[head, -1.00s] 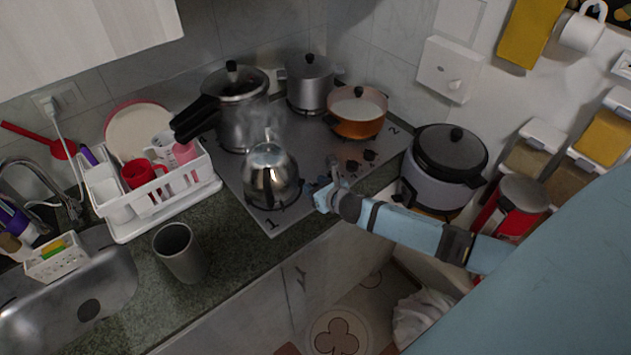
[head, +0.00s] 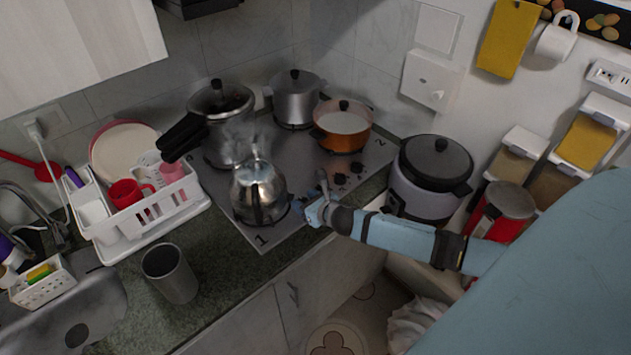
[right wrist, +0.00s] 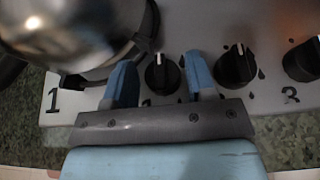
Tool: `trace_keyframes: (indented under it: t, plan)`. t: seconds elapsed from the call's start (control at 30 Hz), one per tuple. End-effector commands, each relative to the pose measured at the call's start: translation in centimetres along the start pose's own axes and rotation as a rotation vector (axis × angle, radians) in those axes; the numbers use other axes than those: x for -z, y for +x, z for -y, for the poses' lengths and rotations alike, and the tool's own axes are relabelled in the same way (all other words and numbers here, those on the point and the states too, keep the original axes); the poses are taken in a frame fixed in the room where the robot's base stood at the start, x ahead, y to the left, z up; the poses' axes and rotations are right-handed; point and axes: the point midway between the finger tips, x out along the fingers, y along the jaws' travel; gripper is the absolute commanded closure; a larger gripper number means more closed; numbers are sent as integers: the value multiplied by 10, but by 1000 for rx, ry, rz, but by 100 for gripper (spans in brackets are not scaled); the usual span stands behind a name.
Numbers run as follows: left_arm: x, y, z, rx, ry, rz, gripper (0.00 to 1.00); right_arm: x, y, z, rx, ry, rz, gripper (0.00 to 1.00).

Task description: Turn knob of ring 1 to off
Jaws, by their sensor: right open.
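The stove's black knobs run along its front edge. In the right wrist view, one black knob (right wrist: 161,73) with a white mark pointing up lies between the two blue fingers of my right gripper (right wrist: 159,82). The fingers are open, one on each side, with gaps to the knob. A small, partly hidden label near it looks like a 1. In the head view my right gripper (head: 312,208) is at the stove's front edge, just right of the steaming kettle (head: 258,192), and hides this knob. My left gripper is not in view.
The kettle stands on the front ring beside a large 1 and close to my left-hand finger in the right wrist view. A second knob (right wrist: 236,66) is close right of the other finger. Pots stand behind; a rice cooker (head: 432,175) stands right of the stove.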

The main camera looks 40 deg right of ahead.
Motion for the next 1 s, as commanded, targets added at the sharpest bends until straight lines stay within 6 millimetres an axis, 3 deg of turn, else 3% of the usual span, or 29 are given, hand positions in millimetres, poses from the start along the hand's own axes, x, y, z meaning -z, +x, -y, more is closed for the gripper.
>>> trace_keyframes:
  t: [0.6,0.8,1.0]
  plan:
    - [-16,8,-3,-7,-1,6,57,2,-119,0,0,-3,-1,49]
    - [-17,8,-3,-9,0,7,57,1,-133,0,0,-2,-1,49]
    - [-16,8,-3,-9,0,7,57,0,-134,0,0,-1,0,49]
